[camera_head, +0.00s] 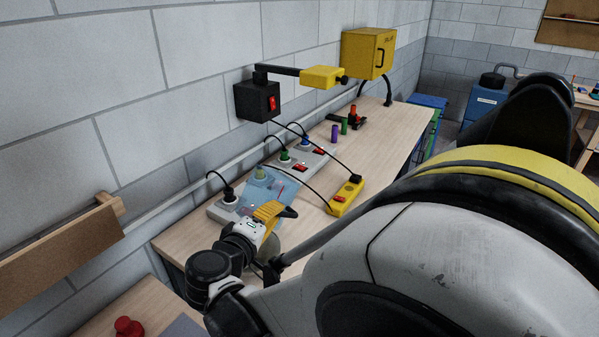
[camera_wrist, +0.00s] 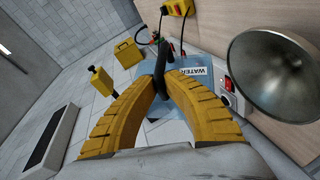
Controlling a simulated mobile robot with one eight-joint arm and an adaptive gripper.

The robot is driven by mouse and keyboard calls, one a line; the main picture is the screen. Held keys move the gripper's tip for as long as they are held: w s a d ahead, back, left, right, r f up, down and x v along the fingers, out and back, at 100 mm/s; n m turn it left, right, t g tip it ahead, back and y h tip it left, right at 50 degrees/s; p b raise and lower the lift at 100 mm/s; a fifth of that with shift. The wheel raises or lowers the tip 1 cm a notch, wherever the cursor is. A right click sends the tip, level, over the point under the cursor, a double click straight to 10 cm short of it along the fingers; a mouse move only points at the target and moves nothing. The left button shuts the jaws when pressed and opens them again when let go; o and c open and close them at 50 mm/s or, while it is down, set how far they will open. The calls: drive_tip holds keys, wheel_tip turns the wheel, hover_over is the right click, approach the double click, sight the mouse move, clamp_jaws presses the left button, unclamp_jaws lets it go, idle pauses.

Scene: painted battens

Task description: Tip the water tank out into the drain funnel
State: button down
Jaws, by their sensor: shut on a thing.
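The water tank is a pale blue, see-through container (camera_head: 272,188), seen in the head view just beyond my gripper (camera_head: 272,212). In the wrist view the tank (camera_wrist: 186,100) shows behind my fingers, with a white WATER label and a dark handle. My yellow fingers (camera_wrist: 160,78) are closed around that handle. The tank appears tilted in the wrist view, but that camera is itself turned, so I cannot tell its true tilt. A round metallic bowl (camera_wrist: 284,75), apparently the drain funnel, is at the right of the wrist view, apart from the fingers. The tank's spout and water level are unclear.
Behind the tank on the bench (camera_head: 395,125) are grey sockets with plugs (camera_head: 228,197) and black cables. A yellow socket box (camera_head: 347,194) lies to the right. A yellow lamp arm (camera_head: 322,77) and black switch box (camera_head: 257,101) are above. The wall is close on the left.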

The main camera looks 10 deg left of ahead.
drive_tip(key=g+p, duration=0.1)
drive_tip(key=p, duration=0.1)
drive_tip(key=w+d+m+g+y+p, duration=0.1)
drive_tip(key=g+p, duration=0.1)
drive_tip(key=p, duration=0.1)
drive_tip(key=shift+w+r, duration=0.15)
drive_tip(key=shift+r, duration=0.25)
drive_tip(key=shift+w+d+m+g+y+p, duration=0.25)
drive_tip(key=shift+m+g+y+p, duration=0.25)
drive_tip(key=shift+g+p, duration=0.55)
drive_tip(key=shift+w+d+f+m+g+y+p, duration=0.2)
drive_tip(key=shift+d+m+g+y+p, duration=0.1)
drive_tip(key=shift+g+y+p, duration=0.45)
drive_tip(key=shift+a+f+m+g+y+p, duration=0.1)
drive_tip(key=shift+f+m+g+y+p, duration=0.1)
drive_tip(key=shift+g+y, duration=0.25)
drive_tip(key=shift+a+f+m+g+y+p, duration=0.1)
drive_tip(key=shift+m+g+y+p, duration=0.1)
drive_tip(key=shift+g, duration=0.45)
